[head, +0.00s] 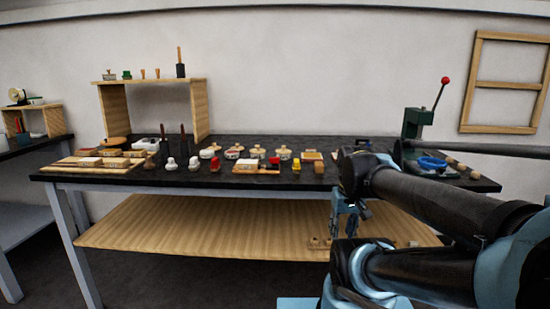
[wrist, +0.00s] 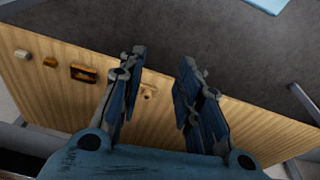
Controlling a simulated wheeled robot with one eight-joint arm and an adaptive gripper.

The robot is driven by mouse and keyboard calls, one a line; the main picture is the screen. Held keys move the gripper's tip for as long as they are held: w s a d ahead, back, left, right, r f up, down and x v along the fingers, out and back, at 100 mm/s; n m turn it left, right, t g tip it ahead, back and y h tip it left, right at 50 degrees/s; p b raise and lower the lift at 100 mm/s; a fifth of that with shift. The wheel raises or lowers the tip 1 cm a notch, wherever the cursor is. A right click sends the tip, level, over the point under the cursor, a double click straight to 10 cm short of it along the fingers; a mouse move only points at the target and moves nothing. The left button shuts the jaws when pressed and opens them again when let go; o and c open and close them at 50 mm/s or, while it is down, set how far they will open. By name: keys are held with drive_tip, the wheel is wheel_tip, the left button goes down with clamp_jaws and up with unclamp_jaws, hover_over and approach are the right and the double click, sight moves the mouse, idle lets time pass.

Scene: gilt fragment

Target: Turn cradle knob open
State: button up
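My gripper (head: 345,222) hangs in front of the black-topped workbench, near the front edge of its lower wooden shelf. In the wrist view my gripper (wrist: 163,58) is open, with nothing between its two fingers. I cannot tell for sure which part is the cradle knob. A small light wooden piece (wrist: 148,92) lies on the shelf beyond the fingers. A brown block with an orange middle (wrist: 84,73) and two smaller pieces lie to its left.
The black bench top (head: 120,184) carries several small pots, stamps and blocks. A green press (head: 416,124) with a red-tipped lever stands at right. The lower shelf (head: 190,236) is bare at left. A bench leg (head: 78,250) stands at left.

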drive_tip(key=w+a+r+n, duration=0.35)
drive_tip(key=w+r, duration=0.55)
drive_tip(key=r, duration=0.3)
wheel_tip(320, 180, up, 19)
drive_tip(key=n+g, duration=0.2)
drive_tip(key=n, duration=1.1)
hover_over(274, 161)
drive_tip(key=f, duration=1.7)
drive_tip(key=shift+w+d+f, duration=0.1)
drive_tip(key=shift+w+f, duration=0.1)
drive_tip(key=shift+w, duration=0.2)
clamp_jaws()
